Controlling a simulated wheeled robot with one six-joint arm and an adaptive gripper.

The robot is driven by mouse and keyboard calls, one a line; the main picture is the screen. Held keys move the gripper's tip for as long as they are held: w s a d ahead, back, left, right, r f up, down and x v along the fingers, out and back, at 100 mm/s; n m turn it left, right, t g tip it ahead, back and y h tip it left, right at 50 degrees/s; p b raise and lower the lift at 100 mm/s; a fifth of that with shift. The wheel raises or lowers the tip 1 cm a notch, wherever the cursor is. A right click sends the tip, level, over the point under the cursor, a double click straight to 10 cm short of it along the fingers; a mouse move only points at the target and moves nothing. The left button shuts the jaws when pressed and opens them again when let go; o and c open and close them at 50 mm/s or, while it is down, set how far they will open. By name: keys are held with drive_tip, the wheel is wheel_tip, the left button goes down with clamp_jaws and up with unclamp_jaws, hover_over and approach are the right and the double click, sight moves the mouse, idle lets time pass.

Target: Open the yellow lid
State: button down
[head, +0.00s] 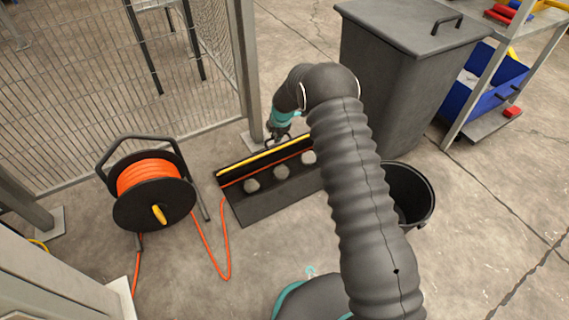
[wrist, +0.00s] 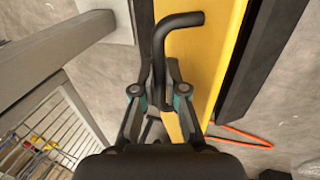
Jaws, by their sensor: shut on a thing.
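The yellow lid (head: 245,161) shows as a narrow yellow strip along the long black cable ramp (head: 283,200) on the floor. I cannot tell how far it is raised. In the wrist view the lid (wrist: 206,50) runs lengthwise as a broad yellow face, with a bent black handle (wrist: 160,45) on it. My gripper (wrist: 158,95) is shut on the handle, one finger on each side. In the head view my gripper (head: 276,139) is at the lid's back edge, partly hidden by my arm. My arm also hides the ramp's right end.
Three grey lumps (head: 281,172) lie along the ramp. An orange cable (head: 226,240) runs from the ramp to a reel (head: 155,190) at left. A wire fence (head: 120,80) stands behind. A grey bin (head: 400,80) and black bucket (head: 412,190) stand at right.

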drive_tip(key=w+a, duration=0.6)
drive_tip(key=w, duration=0.3)
drive_tip(key=shift+w+a+f+b, duration=0.15)
drive_tip(key=shift+f+b, duration=0.25)
drive_tip(key=c, duration=1.8)
unclamp_jaws()
drive_tip(key=shift+w+a+f, duration=0.15)
drive_tip(key=shift+w+f, duration=0.05)
drive_tip(key=o, duration=0.8)
drive_tip(key=shift+f, duration=0.15)
drive_tip(key=shift+o, duration=0.2)
drive_tip(key=shift+r, duration=0.2)
